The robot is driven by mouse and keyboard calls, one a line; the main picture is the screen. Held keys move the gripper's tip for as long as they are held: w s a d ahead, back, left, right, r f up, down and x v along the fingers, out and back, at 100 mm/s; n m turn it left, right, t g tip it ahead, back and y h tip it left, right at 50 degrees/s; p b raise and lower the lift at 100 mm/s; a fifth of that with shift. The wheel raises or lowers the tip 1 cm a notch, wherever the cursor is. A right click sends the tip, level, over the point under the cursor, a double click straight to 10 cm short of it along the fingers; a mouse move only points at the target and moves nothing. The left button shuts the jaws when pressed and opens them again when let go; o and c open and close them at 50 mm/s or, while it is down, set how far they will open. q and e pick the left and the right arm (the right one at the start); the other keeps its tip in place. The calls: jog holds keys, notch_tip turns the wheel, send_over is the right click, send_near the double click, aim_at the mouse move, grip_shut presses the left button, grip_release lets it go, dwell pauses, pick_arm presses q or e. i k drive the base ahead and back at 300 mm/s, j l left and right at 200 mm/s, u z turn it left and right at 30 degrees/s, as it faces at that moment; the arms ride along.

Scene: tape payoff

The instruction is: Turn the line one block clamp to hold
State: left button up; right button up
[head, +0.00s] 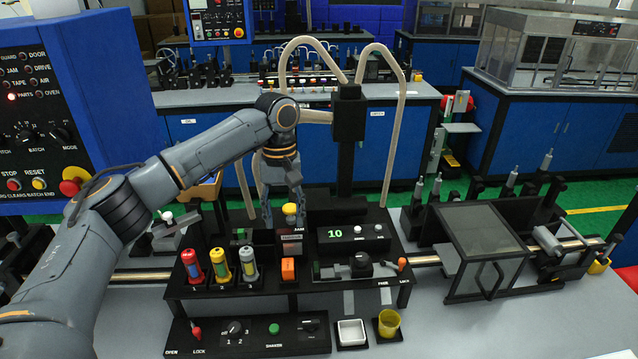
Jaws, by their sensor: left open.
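My left gripper (283,210) hangs fingers down at the back of the black console, and it is open. A yellow-topped part (290,208) shows at its fingers; I cannot tell whether they touch it. No label I can read names the line one block clamp. A red lever (196,329) stands by OPEN and LOCK marks on the lower front panel. An orange-tipped lever (402,263) stands at the console's right end, by another LOCK mark. I cannot tell which part is the clamp. My right gripper is not in view.
Red, yellow and grey cylinders (220,265) stand on the console's left. A green display (335,234) reads 10. A clear-sided box (485,250) sits over the rail at right. The front right bench is clear.

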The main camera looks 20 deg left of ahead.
aim_at(310, 324)
jog(key=k+l, duration=0.5)
jog(key=k, duration=0.2)
jog(key=k+l, duration=0.5)
jog(key=k, duration=0.15)
